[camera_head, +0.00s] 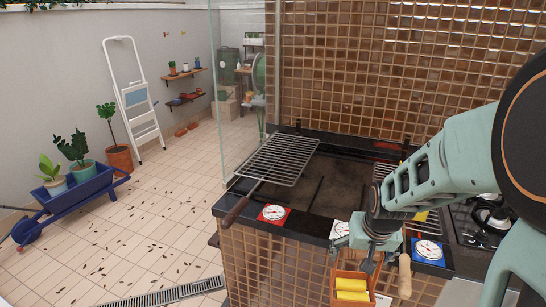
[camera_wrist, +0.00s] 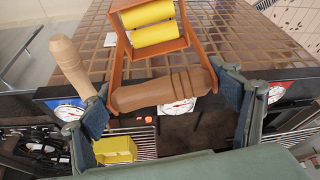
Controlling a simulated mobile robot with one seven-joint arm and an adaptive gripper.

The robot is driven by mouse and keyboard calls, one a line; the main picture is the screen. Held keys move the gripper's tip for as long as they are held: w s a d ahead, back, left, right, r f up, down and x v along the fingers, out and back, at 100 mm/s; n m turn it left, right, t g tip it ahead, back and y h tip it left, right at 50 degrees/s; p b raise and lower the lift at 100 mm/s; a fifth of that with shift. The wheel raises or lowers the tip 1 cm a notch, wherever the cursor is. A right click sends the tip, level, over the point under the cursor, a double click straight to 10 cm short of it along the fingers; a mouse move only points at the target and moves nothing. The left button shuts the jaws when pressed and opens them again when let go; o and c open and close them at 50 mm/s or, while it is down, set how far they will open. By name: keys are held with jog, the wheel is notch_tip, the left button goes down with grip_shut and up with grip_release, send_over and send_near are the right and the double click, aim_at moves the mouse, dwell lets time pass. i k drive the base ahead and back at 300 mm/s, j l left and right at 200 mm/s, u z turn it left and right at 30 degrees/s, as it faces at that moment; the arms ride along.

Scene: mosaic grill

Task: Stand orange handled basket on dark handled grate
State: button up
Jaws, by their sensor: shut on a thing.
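The orange basket (camera_head: 336,284) hangs below my gripper (camera_head: 371,262) in front of the counter in the head view, holding yellow pieces. In the wrist view, the orange basket (camera_wrist: 117,65) is at the top, and its brown wooden handle (camera_wrist: 165,91) lies between the fingers of my gripper (camera_wrist: 165,97). My gripper is shut on this handle. The dark handled grate (camera_head: 283,160) lies over the left of the grill top in the head view, its dark handle (camera_head: 236,210) pointing toward the front left. The grate's bars look bare.
A second grate (camera_wrist: 146,139) carries a yellow piece (camera_wrist: 115,149); a light wooden handle (camera_head: 405,276) sticks out close to the basket's right. Dials on red (camera_head: 273,214), white (camera_head: 341,230) and blue (camera_head: 428,252) squares line the counter's front. Glass (camera_head: 240,90) stands left of the grill.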

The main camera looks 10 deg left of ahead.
aim_at(275, 162)
jog(key=j+u, duration=0.1)
jog(key=u, duration=0.3)
jog(key=i+j+u, duration=0.1)
jog(key=u, duration=0.65)
jog(key=i+j+u, duration=0.1)
jog(key=u, duration=0.3)
jog(key=i+j+u, duration=0.1)
jog(key=u, duration=0.25)
jog(key=i+u, duration=0.3)
jog(key=i+j+z, duration=0.1)
jog(key=i+z, duration=0.55)
jog(key=z, duration=0.3)
jog(key=i+j+z, duration=0.15)
jog(key=z, duration=0.3)
jog(key=i+j+z, duration=0.15)
jog(key=z, duration=0.3)
